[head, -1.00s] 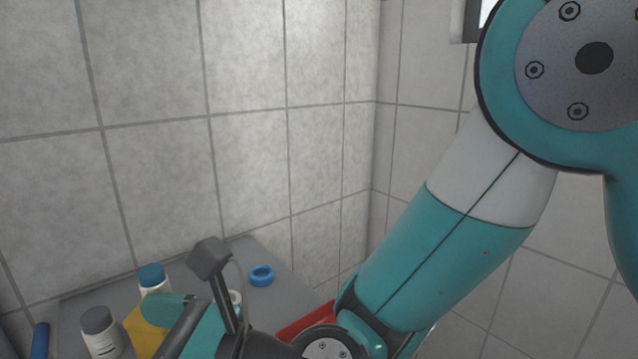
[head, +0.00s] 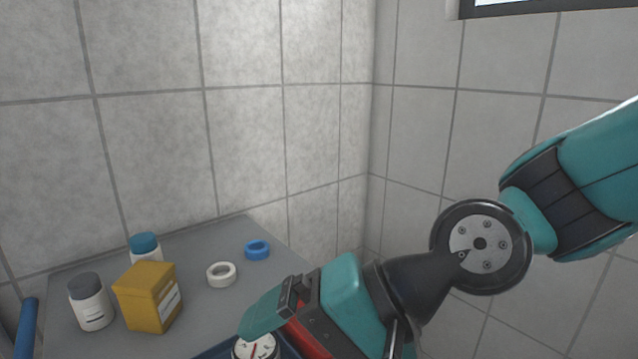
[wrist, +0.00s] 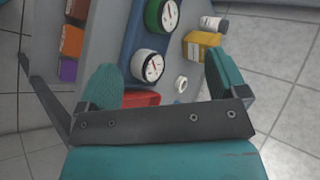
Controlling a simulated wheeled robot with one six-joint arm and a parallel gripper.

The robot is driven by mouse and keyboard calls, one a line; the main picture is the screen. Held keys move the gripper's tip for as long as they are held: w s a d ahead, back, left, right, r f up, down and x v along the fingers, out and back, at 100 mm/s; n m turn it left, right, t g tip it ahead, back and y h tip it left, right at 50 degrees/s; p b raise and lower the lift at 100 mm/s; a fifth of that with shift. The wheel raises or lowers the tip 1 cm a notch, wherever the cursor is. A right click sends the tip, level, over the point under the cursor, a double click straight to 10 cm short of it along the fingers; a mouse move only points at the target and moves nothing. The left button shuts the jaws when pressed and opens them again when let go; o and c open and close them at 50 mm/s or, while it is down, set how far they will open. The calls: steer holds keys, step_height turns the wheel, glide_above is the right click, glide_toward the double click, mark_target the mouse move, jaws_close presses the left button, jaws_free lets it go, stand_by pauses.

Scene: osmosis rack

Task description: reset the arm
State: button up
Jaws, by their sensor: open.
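My gripper (wrist: 160,64) is open in the wrist view, with its two teal fingers wide apart and nothing between them in its hold. In the head view my gripper (head: 300,308) is at the bottom centre, in front of the right end of a grey shelf top (head: 205,318). Part of it is cut off or hidden by my own wrist there. My arm reaches in from the right edge, against the tiled wall.
On the grey top stand a grey-capped bottle (head: 91,303), a yellow box (head: 147,298), a blue-capped bottle (head: 146,247), a white ring (head: 221,274) and a blue ring (head: 257,250). A white-faced gauge (wrist: 150,67), a green gauge (wrist: 161,14) and a red object (wrist: 135,99) are close to my gripper.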

steer(key=s+d+f+n+h+b, duration=0.1)
steer(key=d+f+n+h+b, duration=0.2)
steer(key=d, duration=0.5)
steer(key=s+d+f+n+h, duration=0.2)
steer(key=d+f+n+h, duration=0.15)
steer(key=d, duration=0.45)
step_height(320, 180, up, 20)
steer(key=n+p, duration=0.1)
steer(key=p, duration=1.7)
steer(key=shift+d+f, duration=0.25)
steer(key=shift+d, duration=0.15)
